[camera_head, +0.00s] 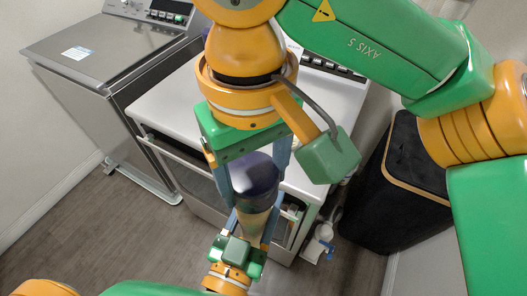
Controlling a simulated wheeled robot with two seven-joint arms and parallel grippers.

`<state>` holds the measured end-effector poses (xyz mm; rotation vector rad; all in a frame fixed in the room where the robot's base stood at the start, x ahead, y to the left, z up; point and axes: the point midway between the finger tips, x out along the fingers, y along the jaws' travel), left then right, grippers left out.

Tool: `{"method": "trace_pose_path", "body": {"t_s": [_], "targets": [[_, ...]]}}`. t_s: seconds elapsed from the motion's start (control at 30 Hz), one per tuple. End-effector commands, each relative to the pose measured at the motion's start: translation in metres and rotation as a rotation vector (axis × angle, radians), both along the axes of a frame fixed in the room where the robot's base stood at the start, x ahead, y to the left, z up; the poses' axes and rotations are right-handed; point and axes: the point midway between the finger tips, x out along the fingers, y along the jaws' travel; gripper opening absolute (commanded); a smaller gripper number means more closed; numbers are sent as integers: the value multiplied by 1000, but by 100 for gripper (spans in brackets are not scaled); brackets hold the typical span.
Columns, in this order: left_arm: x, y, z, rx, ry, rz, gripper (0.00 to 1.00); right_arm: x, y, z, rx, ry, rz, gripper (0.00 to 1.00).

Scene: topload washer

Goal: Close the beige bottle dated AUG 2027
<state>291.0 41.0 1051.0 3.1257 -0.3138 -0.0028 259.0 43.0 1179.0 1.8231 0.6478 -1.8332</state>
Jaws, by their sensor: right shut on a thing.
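A beige bottle (254,223) is upright in front of the white appliance. A dark purple cap (254,176) is at its top; I cannot tell whether it is seated on the neck. My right gripper (252,178) comes from above, its blue-grey fingers shut on the sides of the cap. My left gripper (250,222) comes from below, its fingers on both sides of the bottle's body, apparently shut on it. No date on the bottle can be read. The bottle's base is hidden by my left gripper.
A white appliance (170,106) stands behind the bottle, with a grey topload washer (110,42) to its left. A black hamper (405,200) is at the right. Small items (318,244) lie by the appliance's right side. The wooden floor is clear at the left.

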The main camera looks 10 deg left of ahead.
Motion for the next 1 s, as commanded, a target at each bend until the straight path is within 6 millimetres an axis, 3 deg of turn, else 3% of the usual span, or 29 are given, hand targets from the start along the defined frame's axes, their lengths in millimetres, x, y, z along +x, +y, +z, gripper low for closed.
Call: {"method": "trace_pose_path", "body": {"t_s": [0.27, 0.6, 1.0], "targets": [[0, 0, 1, 0, -2, 0, 0, 0, 0, -1, 0, 0, 0, 12], [0, 0, 1, 0, -2, 0, 0, 0, 0, -18, 1, 1, 1, 12], [0, 0, 1, 0, -2, 0, 0, 0, 0, -18, 1, 0, 1, 12]]}}
